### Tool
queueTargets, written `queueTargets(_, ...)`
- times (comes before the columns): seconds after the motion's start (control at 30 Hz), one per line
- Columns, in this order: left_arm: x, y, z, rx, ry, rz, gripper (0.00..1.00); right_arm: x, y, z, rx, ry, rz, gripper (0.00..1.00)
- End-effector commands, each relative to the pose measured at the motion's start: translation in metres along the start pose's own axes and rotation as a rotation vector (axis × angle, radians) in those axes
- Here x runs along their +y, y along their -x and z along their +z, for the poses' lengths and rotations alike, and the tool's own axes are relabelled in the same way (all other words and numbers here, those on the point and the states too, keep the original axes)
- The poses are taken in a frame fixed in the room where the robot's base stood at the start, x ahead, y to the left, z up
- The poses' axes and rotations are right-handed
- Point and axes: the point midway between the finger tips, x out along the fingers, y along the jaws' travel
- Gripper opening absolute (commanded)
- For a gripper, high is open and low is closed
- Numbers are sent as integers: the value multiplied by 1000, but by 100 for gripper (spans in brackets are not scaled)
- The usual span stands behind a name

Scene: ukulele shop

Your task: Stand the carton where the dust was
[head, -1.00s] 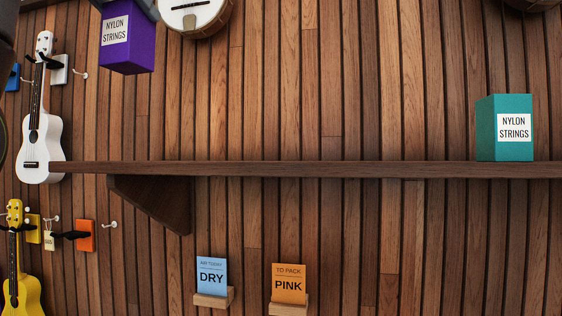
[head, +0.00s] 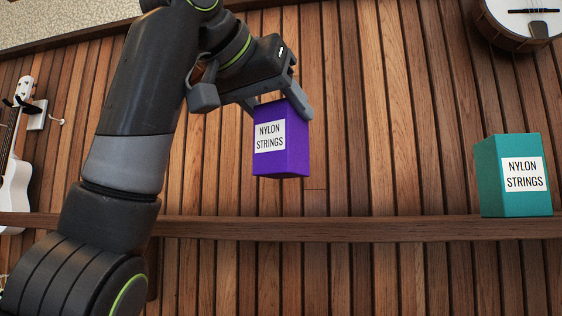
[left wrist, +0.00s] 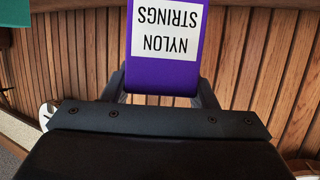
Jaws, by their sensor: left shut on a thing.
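A purple carton (head: 282,150) labelled "NYLON STRINGS" hangs upright in the air above the shelf (head: 330,228), in the middle of the head view. My left gripper (head: 283,108) is shut on the carton near its top, with the arm coming in from the left. The left wrist view shows the carton (left wrist: 165,75) between the two fingers, its label upside down there. The carton's underside is clear of the shelf. No dust shows on the part of the shelf in view. My right gripper is not in view.
A teal carton (head: 512,175), also labelled "NYLON STRINGS", stands on the shelf at the right. The shelf between it and my left arm looks bare. A banjo (head: 520,20) hangs at upper right and a white ukulele (head: 14,185) at far left.

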Motion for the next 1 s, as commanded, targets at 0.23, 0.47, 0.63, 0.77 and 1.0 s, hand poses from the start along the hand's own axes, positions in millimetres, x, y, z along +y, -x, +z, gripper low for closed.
queueTargets(0.23, 0, -6, 18, 1, -1, 0, 28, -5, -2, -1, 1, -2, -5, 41)
queueTargets(0.47, 0, -14, 37, 0, -1, 0, 28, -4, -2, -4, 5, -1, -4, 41)
queueTargets(0.63, 0, -19, 51, 1, 0, 0, 28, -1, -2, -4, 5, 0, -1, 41)
queueTargets(0.77, 0, -19, 54, 1, 0, 0, 28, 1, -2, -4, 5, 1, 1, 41)
queueTargets(1.0, 0, -20, 55, 1, 0, -1, 28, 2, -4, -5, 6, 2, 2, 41)
